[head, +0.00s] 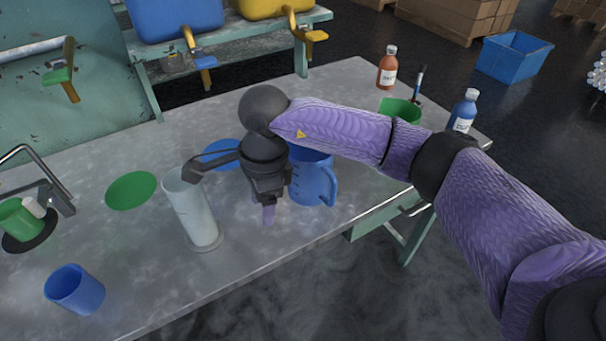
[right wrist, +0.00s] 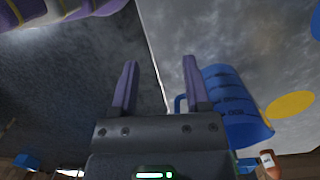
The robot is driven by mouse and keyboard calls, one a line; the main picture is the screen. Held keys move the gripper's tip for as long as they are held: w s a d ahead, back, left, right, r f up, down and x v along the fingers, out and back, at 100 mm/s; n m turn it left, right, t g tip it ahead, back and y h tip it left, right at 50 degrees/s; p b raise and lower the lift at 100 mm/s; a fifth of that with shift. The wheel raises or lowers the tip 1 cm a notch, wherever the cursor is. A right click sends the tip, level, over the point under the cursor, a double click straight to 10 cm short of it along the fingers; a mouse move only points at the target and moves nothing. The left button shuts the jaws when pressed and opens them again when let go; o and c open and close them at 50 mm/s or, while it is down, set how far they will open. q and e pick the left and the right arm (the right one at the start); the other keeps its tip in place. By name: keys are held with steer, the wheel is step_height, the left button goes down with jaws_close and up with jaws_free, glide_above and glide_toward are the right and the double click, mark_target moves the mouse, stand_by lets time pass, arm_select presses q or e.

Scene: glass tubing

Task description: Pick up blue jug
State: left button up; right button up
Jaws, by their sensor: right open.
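The blue jug (head: 311,180) stands upright on the metal table, with its handle on the right side in the head view. My right arm and gripper cover its upper left part. My right gripper (head: 267,213) points down beside the jug, on its left in the head view. In the right wrist view the gripper (right wrist: 158,85) is open with nothing between its fingers. There the blue jug (right wrist: 235,108) is to the right of the right finger, outside the jaws, its handle close to that finger. I cannot tell whether they touch. My left gripper is not in view.
A tall clear cylinder (head: 193,210) stands close left of my right gripper. A blue cup (head: 75,289) stands front left. Flat green (head: 130,190) and blue (head: 221,153) discs lie on the table. A brown bottle (head: 387,70), green container (head: 400,110) and blue bottle (head: 463,112) stand at right.

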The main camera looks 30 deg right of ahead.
mark_target(332, 181)
steer(key=w+d+r+m+h, duration=0.1)
steer(key=d+r+h, duration=0.15)
steer(key=d, duration=0.35)
steer(key=w+d+r+h, duration=0.1)
steer(key=d+r+h, duration=0.1)
steer(key=d+h, duration=0.25)
steer(key=shift+y, duration=0.4)
steer(key=b+x, duration=0.1)
steer(key=x, duration=0.2)
steer(key=b+x, duration=0.2)
steer(key=x, duration=0.1)
steer(key=b+x, duration=0.1)
steer(key=x, duration=0.2)
steer(key=shift+s, duration=0.4)
steer(key=shift+d+f, duration=0.2)
steer(key=shift+f, duration=0.15)
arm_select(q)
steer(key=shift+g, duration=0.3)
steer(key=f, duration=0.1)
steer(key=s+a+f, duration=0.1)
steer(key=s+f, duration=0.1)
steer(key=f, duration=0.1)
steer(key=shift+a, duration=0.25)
arm_select(e)
steer(key=shift+r, duration=0.1)
steer(key=shift+c, duration=0.2)
